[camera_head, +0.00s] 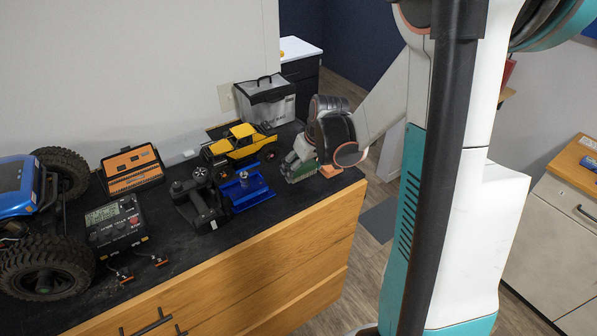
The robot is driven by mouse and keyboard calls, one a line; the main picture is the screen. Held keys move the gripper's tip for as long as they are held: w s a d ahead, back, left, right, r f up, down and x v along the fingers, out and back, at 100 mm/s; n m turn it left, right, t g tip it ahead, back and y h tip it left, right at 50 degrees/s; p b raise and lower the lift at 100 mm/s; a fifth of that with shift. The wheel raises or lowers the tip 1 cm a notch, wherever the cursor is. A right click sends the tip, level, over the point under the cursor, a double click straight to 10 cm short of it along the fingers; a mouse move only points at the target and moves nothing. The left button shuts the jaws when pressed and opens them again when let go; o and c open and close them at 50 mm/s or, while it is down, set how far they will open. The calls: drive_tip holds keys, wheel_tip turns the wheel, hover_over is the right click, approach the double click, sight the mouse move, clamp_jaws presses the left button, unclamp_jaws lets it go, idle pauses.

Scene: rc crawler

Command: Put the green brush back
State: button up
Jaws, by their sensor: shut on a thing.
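My gripper (297,163) is at the right end of the black worktop, low over its surface. It is shut on a dark green thing, which looks like the green brush (300,175). The brush is small in the head view and partly hidden by the gripper and wrist. I cannot tell whether it touches the worktop.
A blue stand (248,193) and a yellow truck (243,143) are left of the gripper. A clear case with a black lid (265,103) stands behind. A controller (196,200), charger (117,228), orange tool case (132,170) and blue crawler (40,220) fill the left of the worktop (190,262).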

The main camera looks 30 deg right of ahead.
sight(299, 172)
drive_tip(key=shift+w, duration=0.45)
drive_tip(key=shift+w+a, duration=0.1)
drive_tip(key=shift+w, duration=0.45)
wheel_tip(299, 172, down, 3)
drive_tip(key=shift+r+b, duration=0.1)
drive_tip(key=shift+b, duration=0.2)
drive_tip(key=shift+s+f, duration=0.1)
drive_tip(key=shift+f, duration=0.2)
drive_tip(key=shift+f, duration=0.2)
drive_tip(key=o, duration=1.4)
drive_tip(key=shift+r, duration=0.15)
